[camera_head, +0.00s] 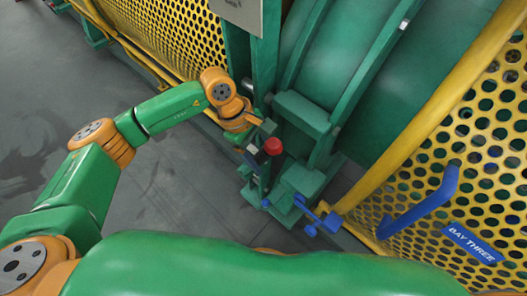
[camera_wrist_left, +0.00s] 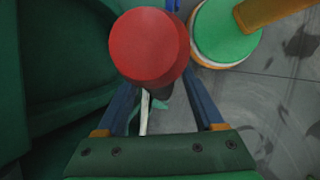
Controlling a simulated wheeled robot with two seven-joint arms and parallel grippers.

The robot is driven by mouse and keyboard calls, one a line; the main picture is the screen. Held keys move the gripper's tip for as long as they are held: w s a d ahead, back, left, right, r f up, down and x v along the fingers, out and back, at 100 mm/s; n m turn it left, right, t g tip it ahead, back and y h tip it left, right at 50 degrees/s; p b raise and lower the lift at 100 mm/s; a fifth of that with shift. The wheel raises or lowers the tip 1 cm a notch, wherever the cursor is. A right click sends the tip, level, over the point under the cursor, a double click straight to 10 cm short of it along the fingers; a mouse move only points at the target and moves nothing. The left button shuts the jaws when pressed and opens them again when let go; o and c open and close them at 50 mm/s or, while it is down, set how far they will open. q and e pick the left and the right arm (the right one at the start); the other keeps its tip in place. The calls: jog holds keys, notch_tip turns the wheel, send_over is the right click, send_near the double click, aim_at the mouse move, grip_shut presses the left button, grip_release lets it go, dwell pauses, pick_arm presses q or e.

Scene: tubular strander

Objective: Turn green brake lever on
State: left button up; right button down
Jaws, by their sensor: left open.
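A lever with a round red knob (camera_head: 272,146) stands at the green machine base, in the middle of the head view. The knob also shows large in the left wrist view (camera_wrist_left: 150,47), with a thin pale rod below it. My left gripper (camera_head: 258,158) is close beside the knob in the head view. In the wrist view its two blue fingers (camera_wrist_left: 160,98) are apart, one on each side below the knob. The knob hides the far ends of the fingers, so I cannot tell whether they touch the lever. My right gripper is not in view.
Yellow perforated guards (camera_head: 475,150) flank the green machine body (camera_head: 345,50). The right guard has a blue handle (camera_head: 425,205) and a "BAY THREE" plate (camera_head: 472,244). A blue fitting (camera_head: 318,218) sits low, right of the lever. The grey floor (camera_head: 170,190) at left is clear.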

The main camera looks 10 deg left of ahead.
pick_arm(q)
grip_shut()
dwell(1.4)
